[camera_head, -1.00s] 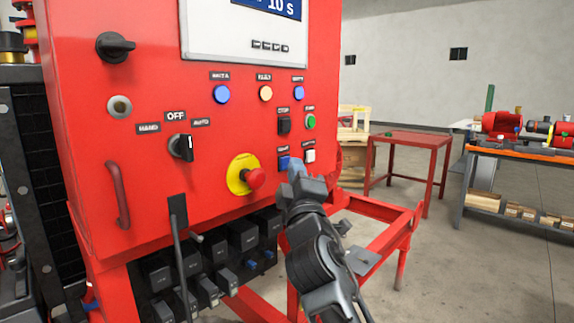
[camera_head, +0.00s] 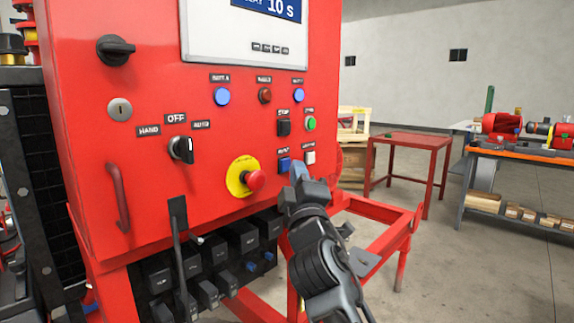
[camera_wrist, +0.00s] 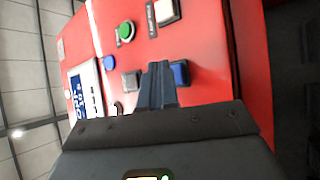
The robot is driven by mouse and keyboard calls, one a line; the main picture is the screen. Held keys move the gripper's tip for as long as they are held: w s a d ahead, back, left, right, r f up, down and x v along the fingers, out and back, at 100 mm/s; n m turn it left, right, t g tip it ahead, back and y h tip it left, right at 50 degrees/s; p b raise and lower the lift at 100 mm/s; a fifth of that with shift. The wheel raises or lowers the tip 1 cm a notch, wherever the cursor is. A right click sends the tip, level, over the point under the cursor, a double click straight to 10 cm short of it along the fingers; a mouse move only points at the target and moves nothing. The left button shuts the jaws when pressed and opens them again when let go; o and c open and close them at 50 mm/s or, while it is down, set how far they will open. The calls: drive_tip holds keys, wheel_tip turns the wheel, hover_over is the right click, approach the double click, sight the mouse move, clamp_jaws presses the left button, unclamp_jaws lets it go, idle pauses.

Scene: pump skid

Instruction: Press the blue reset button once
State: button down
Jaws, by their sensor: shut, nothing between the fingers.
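The blue reset button (camera_head: 284,164) is a small square on the lower right of the red panel (camera_head: 150,80), below a black button (camera_head: 284,128) and left of a white button (camera_head: 309,157). It shows whole in the head view. In the wrist view the blue button (camera_wrist: 180,73) sits just right of the fingertips. My gripper (camera_head: 297,172) is shut and empty, close to the panel, with its tips right of and slightly below the blue button. In the wrist view my shut gripper (camera_wrist: 155,72) points at the panel. A small gap to the button seems to show; contact cannot be told.
A red emergency stop (camera_head: 255,180) on a yellow ring is left of the gripper. A green button (camera_head: 310,123) is above the white one. A red lamp (camera_head: 265,95) sits between two blue lamps. A rotary selector (camera_head: 182,149) is further left. A red table (camera_head: 410,140) stands behind right.

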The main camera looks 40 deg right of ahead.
drive_tip(key=shift+s, duration=0.3)
drive_tip(key=s+p, duration=0.1)
drive_tip(key=s, duration=0.4)
drive_tip(key=shift+d, duration=0.1)
idle(0.3)
drive_tip(key=shift+f, duration=0.1)
idle(0.6)
